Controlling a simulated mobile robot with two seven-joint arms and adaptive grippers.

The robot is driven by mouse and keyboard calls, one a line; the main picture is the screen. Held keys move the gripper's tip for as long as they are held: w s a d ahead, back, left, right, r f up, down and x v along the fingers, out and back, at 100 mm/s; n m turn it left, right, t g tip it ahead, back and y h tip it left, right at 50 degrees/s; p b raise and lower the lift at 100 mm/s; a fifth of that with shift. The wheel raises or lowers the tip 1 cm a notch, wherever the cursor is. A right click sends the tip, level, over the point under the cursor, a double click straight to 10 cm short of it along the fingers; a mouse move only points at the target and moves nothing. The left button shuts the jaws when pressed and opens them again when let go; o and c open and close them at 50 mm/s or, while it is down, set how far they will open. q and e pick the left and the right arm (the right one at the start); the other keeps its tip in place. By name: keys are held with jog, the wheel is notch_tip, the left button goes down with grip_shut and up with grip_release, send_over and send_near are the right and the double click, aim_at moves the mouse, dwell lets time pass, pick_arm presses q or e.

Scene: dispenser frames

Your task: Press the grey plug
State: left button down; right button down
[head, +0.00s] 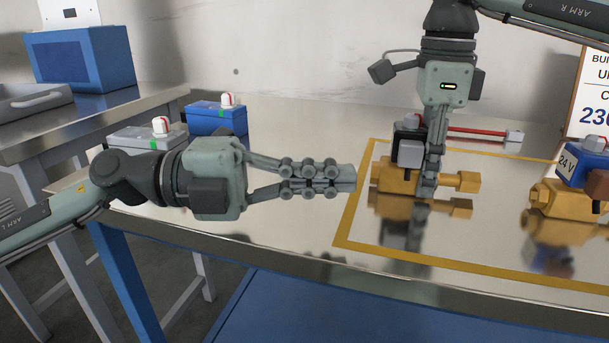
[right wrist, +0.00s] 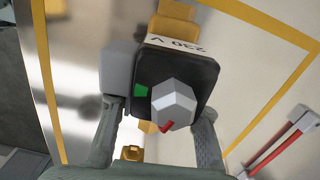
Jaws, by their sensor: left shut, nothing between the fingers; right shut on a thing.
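The grey plug (head: 410,153) sits on the side of a black boxy coil on a yellow valve body (head: 400,179). In the right wrist view the plug (right wrist: 118,66) is at the left of the black coil (right wrist: 180,75), which has a 230 V label, a green mark and a grey knob. My right gripper (head: 428,188) points down at the valve, its fingers (right wrist: 157,130) on either side of the coil, shut on it. My left gripper (head: 347,178) is shut and empty, pointing right, left of the valve and apart from the plug.
A second yellow valve (head: 550,200) with a blue 24 V coil (head: 583,165) stands at the right. A red rod with grey ends (head: 480,133) lies behind. A grey unit (head: 125,139) and a blue unit (head: 222,122) stand at the left. Yellow tape (head: 350,227) marks the steel table.

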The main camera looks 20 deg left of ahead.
pick_arm(q)
jog(key=shift+v, duration=1.5)
pick_arm(e)
jog(key=c, duration=0.9)
grip_release()
